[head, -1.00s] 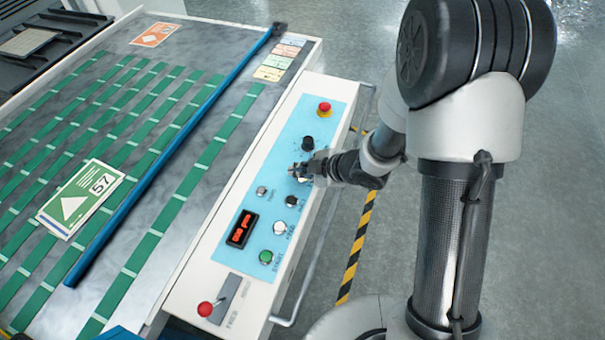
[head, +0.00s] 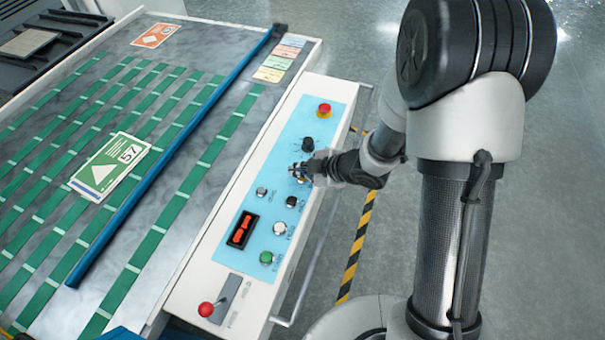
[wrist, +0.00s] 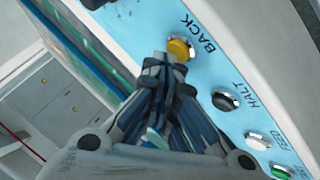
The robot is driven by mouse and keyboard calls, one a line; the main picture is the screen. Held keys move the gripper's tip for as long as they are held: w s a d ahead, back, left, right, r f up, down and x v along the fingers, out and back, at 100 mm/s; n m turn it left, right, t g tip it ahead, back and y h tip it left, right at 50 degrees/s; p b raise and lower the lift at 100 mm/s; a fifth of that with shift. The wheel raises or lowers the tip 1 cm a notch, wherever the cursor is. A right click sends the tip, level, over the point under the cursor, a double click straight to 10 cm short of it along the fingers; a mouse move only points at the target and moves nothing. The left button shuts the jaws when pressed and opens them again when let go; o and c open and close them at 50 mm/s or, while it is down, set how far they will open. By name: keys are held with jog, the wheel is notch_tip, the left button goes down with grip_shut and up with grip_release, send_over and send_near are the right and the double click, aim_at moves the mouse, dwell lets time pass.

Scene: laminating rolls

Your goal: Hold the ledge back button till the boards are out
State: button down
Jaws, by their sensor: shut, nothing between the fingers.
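The yellow BACK button (wrist: 180,50) shows in the wrist view on the blue panel, just beyond my fingertips. My gripper (wrist: 158,66) is shut and empty, its tips right beside the button; I cannot tell if they press it. In the head view my gripper (head: 300,171) is at the panel and mostly hides the button. A green and white board (head: 110,165) marked 57, apparently with another beneath, lies on the green belts. A long blue bar (head: 165,168), perhaps the ledge, runs across the belts to its right, with a gap between.
The black HALT button (wrist: 226,100), white FEED button (wrist: 258,138) and green START button (wrist: 281,172) line up close by. A black knob (head: 308,144) and red mushroom button (head: 324,109) are farther up the panel. A red-knobbed lever (head: 206,309) is at the near end.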

aim_at(301, 179)
jog(key=shift+r+p, duration=0.35)
jog(key=shift+r, duration=0.2)
notch_tip(301, 179, up, 5)
jog(key=p, duration=0.4)
jog(key=shift+r+p, duration=0.1)
jog(key=shift+p, duration=0.3)
